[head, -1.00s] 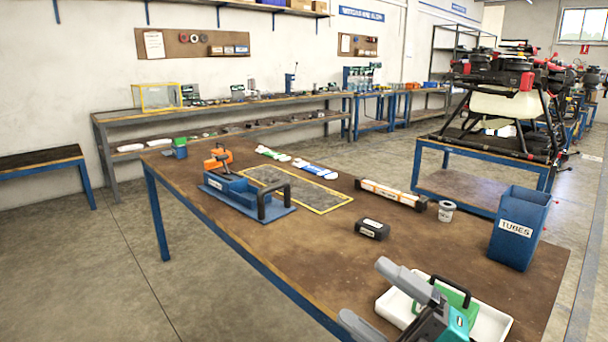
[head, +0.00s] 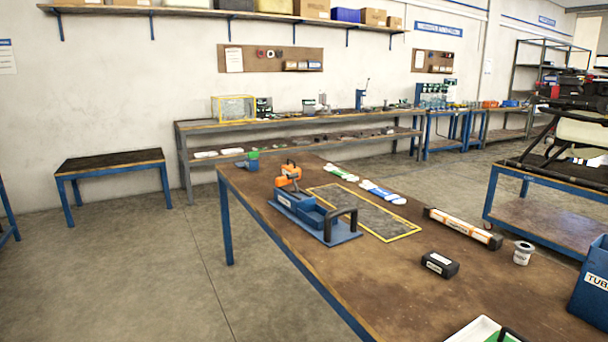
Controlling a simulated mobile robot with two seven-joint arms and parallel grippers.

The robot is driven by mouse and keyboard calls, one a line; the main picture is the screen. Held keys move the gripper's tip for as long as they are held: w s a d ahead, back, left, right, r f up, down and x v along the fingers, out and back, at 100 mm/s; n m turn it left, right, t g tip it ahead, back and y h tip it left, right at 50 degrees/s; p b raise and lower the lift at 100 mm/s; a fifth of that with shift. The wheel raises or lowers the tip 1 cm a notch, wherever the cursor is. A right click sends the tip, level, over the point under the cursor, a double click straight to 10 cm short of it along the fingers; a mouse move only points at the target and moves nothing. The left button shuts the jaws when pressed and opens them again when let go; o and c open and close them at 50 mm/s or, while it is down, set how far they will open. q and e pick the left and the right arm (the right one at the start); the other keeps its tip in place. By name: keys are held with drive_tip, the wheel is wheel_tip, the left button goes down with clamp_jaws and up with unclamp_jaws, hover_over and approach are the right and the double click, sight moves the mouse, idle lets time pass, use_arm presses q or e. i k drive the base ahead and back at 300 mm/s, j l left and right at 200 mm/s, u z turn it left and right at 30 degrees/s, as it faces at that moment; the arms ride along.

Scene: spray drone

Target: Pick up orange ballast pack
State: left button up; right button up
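An orange pack (head: 288,175) with a dark handle on top stands at the far left part of the brown-topped table (head: 290,254). It sits at the back end of a blue fixture (head: 313,215) with a base plate and a black upright handle at its front end. The lower part of the orange pack is partly hidden by the fixture. Neither of my grippers shows in the head view now.
A yellow-outlined mat (head: 366,212), a long white-and-orange tube (head: 462,228), a black box (head: 440,264) and a small grey cup (head: 522,253) lie on the table. Floor left of the table is clear.

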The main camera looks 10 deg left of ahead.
sight(289, 168)
drive_tip(key=i+j, duration=0.35)
drive_tip(key=j, duration=0.15)
drive_tip(key=i+j+z, duration=0.1)
drive_tip(key=i+j, duration=0.2)
drive_tip(key=j, duration=0.15)
drive_tip(key=i+j+z, duration=0.1)
drive_tip(key=i+j, duration=0.2)
drive_tip(key=j, duration=0.25)
drive_tip(key=i+j, duration=0.3)
drive_tip(key=j, duration=0.2)
drive_tip(key=i+j+z, duration=0.1)
drive_tip(key=i+j, duration=0.2)
drive_tip(key=j, duration=0.25)
drive_tip(key=i+j, duration=0.25)
drive_tip(key=j, duration=0.3)
drive_tip(key=i+j+z, duration=0.1)
drive_tip(key=i+j, duration=0.2)
drive_tip(key=j, duration=0.25)
drive_tip(key=i+j+z, duration=0.1)
drive_tip(key=i+j, duration=0.15)
drive_tip(key=j, duration=0.35)
